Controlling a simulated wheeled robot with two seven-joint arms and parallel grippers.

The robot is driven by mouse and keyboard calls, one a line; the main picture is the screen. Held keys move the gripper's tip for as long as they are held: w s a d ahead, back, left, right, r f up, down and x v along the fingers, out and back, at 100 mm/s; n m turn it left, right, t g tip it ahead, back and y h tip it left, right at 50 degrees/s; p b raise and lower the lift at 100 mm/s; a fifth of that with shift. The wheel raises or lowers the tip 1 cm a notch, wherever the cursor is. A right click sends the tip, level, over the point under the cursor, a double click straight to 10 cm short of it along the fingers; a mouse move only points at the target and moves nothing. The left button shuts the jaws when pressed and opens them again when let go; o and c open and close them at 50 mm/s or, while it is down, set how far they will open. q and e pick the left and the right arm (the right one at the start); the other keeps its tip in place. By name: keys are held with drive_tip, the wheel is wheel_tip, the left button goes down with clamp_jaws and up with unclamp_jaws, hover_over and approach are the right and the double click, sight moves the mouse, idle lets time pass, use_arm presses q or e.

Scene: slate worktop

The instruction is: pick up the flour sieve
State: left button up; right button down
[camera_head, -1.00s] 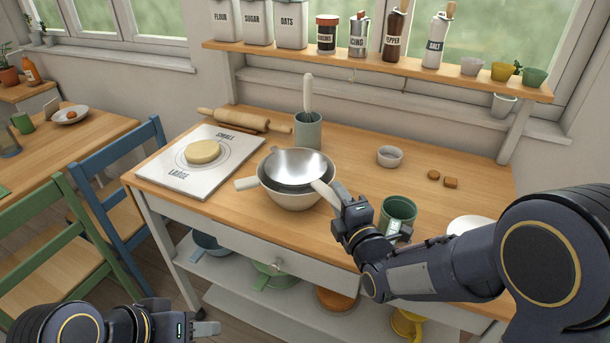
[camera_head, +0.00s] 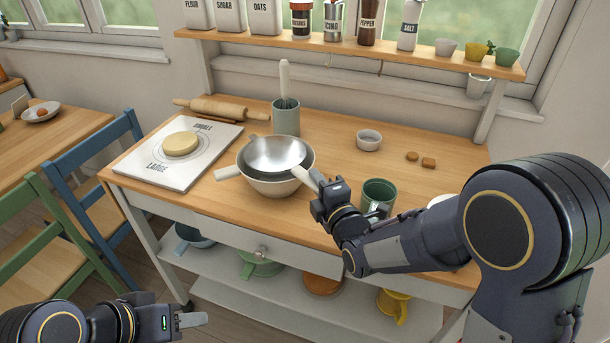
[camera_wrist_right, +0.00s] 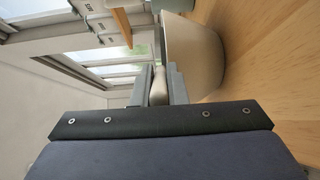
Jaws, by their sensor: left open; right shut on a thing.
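The flour sieve (camera_head: 276,153) is a shiny metal bowl with a cream handle, in the head view. It sits in the mouth of a cream bowl (camera_head: 272,188) on the wooden worktop; I cannot tell if it is lifted slightly. My right gripper (camera_head: 313,186) is shut on the sieve's handle, at the right of the bowl. In the right wrist view the pale handle (camera_wrist_right: 159,84) is between the fingers, with the cream bowl (camera_wrist_right: 195,60) close beside. My left gripper (camera_head: 180,316) is open and empty at the lower left, away from the worktop.
A pale handle (camera_head: 229,173) sticks out left of the bowl. A green mug (camera_head: 379,194) stands close to my right gripper. A white board (camera_head: 150,165) with dough, a utensil pot (camera_head: 286,118) and a small dish (camera_head: 368,141) are around. A shelf (camera_head: 400,57) runs behind.

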wheel_tip(320, 180, up, 4)
drive_tip(key=shift+f, duration=0.2)
drive_tip(key=s+d+r+p, duration=0.1)
drive_tip(key=s+d+r, duration=0.1)
drive_tip(key=s+r, duration=0.2)
drive_tip(key=s+d+r+p, duration=0.2)
drive_tip(key=s+r, duration=0.3)
drive_tip(key=s, duration=0.4)
drive_tip(key=shift+d+r, duration=0.2)
drive_tip(key=shift+d, duration=0.2)
